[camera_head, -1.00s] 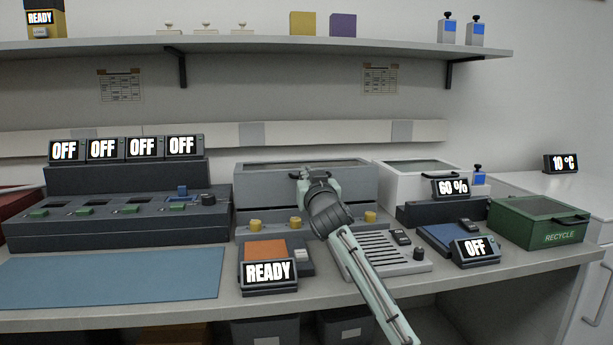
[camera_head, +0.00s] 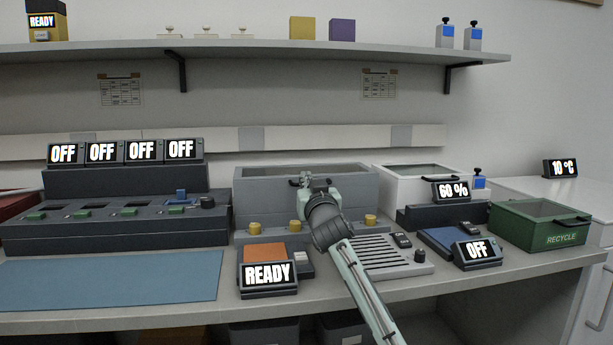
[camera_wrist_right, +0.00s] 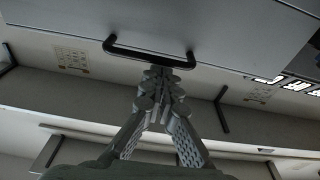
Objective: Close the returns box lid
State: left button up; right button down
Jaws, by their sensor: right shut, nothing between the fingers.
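A wide grey box (camera_head: 260,212) stands at the back of the bench in the head view. I take it for the returns box, though I read no label on it. Its lid (camera_head: 348,173) has a dark window and lies nearly level; I cannot tell if a small gap remains. The black lid handle (camera_wrist_right: 150,53) shows on the edge of a grey panel in the wrist view. My right gripper (camera_head: 306,180) is at the handle, shut and empty. In the wrist view its fingertips (camera_wrist_right: 160,74) are close beside the bar, not around it. My left gripper is out of view.
A white box (camera_head: 388,181) and a green recycle box (camera_head: 525,232) stand to the right. Dark consoles (camera_head: 120,225) with OFF displays stand left. Yellow knobs (camera_head: 295,226) and a READY unit (camera_head: 268,275) are in front. A shelf (camera_head: 240,50) runs above. The blue mat (camera_head: 110,280) is clear.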

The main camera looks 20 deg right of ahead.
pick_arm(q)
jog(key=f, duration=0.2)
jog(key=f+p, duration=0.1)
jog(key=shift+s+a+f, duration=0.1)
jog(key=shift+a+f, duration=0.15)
pick_arm(e)
jog(key=s+a+r, duration=0.2)
jog(key=s, duration=0.7)
jog(key=shift+a, duration=0.2)
